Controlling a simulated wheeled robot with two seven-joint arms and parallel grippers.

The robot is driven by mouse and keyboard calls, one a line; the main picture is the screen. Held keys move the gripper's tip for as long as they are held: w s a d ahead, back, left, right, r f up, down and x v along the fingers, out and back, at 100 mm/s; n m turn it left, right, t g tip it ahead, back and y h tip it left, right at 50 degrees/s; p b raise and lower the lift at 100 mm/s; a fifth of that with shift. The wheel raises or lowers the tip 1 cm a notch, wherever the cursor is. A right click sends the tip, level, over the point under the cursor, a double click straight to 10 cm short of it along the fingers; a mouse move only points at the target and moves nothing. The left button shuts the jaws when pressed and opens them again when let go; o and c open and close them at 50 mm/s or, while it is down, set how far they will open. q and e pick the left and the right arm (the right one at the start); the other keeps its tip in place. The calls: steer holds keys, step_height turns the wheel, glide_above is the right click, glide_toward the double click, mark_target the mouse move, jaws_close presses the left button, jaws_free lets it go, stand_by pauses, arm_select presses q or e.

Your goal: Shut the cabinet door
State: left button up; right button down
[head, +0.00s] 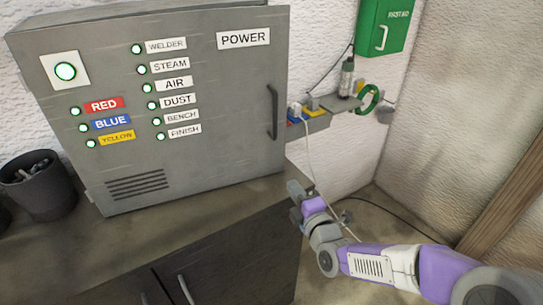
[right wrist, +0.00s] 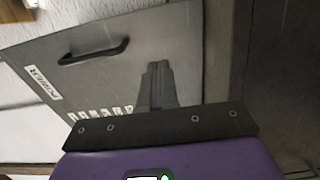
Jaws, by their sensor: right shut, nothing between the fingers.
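The grey cabinet door (head: 225,130) fills the left and middle of the head view, with a POWER label, several lit indicators and a dark handle (head: 273,112) near its right edge. It stands on a brown bench. I cannot tell how wide any gap is between door and cabinet body. My right gripper (head: 296,192) is shut and empty, just beyond the door's lower right corner. In the right wrist view its fingers (right wrist: 157,82) show in front of the door (right wrist: 120,75), with the handle (right wrist: 95,50) to their upper left; contact is unclear. My left gripper is out of view.
A dark cup (head: 42,190) stands left of the cabinet. A power strip (head: 318,120) with plugs and a hanging cable is on the wall at right. A green first aid box (head: 385,25) hangs above. The bench top (head: 170,225) before the door is clear.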

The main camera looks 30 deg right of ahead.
mark_target(271, 153)
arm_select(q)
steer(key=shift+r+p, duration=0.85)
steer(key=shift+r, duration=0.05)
arm_select(e)
steer(key=w, duration=0.4)
steer(key=w+d, duration=0.1)
steer(key=w, duration=0.8)
steer(key=shift+w+d+r, duration=0.1)
steer(key=shift+w+d, duration=0.1)
steer(key=shift+w, duration=0.2)
